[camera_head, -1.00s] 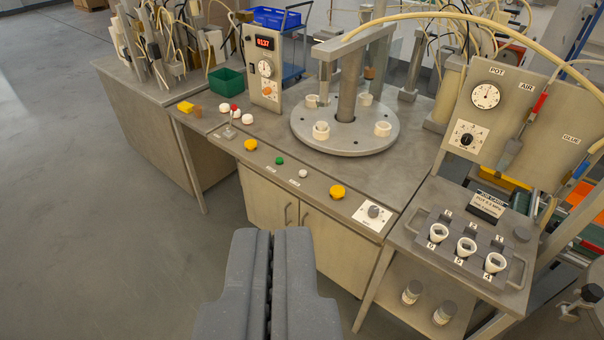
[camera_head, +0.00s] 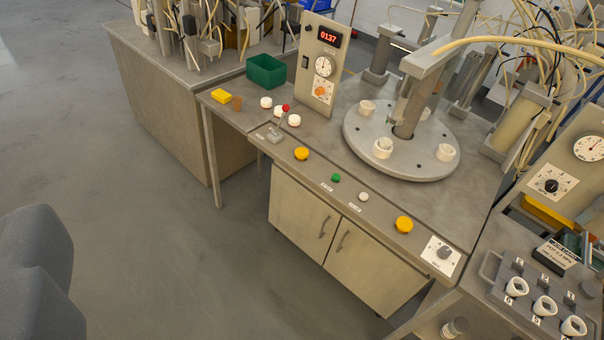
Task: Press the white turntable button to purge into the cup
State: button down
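A small white button (camera_head: 363,197) sits on the sloped front strip of the bench, between a green button (camera_head: 335,178) and a large yellow button (camera_head: 403,223). The labels by the buttons are too small to read. The grey turntable (camera_head: 400,168) stands behind them and carries several white cups, one at its front left (camera_head: 382,148). I cannot tell which cup is meant. My gripper (camera_head: 36,262) shows only in part at the lower left edge, well left of the button and apart from the bench. Its fingertips' spacing is not visible.
A dial plate (camera_head: 441,255) is at the strip's right end. A rack with white cups (camera_head: 543,305) stands at the lower right. Open floor (camera_head: 160,270) lies in front of the bench.

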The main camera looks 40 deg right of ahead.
aim_at(364, 196)
jog(key=z, duration=0.05)
jog(key=i, duration=1.3)
jog(key=z, duration=0.65)
